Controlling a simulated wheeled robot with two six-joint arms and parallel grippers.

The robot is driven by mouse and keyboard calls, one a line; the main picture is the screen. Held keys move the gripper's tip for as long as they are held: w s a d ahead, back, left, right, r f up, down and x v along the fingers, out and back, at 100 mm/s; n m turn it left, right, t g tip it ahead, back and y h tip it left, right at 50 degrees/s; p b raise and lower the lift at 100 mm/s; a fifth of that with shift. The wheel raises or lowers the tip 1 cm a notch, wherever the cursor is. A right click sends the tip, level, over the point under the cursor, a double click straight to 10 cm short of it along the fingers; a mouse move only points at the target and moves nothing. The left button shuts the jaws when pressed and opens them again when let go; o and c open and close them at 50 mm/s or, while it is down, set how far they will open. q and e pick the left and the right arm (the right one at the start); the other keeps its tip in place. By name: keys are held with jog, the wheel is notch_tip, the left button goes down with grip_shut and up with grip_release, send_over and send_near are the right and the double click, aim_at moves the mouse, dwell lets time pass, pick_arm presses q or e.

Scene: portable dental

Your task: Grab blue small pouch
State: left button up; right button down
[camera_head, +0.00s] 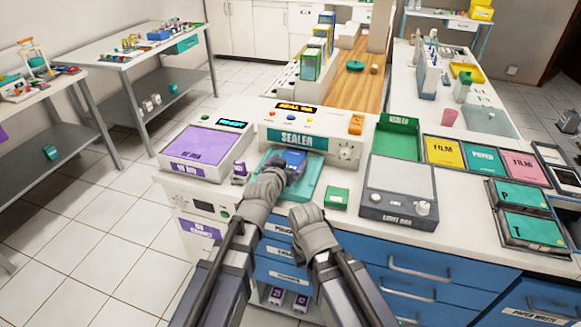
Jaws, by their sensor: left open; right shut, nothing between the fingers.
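The small blue pouch (294,158) lies on the teal tray (310,178) in front of the sealer (290,137). My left gripper (284,174) is at the pouch's near left edge with its fingers open. It covers part of the pouch and the tray, and I cannot tell whether its fingers touch the pouch. My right gripper (305,212) is lower, near the counter's front edge, shut and empty.
A purple-topped UV box (208,143) stands left of the sealer. A small green box (337,197) sits right of the tray. A light box (402,187) and a green bin (398,136) stand further right. Blue drawers (410,270) lie below the counter.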

pick_arm(q)
jog(key=shift+x, duration=0.85)
jog(key=c, duration=1.1)
jog(key=shift+c, duration=0.2)
jog(key=shift+r, duration=0.25)
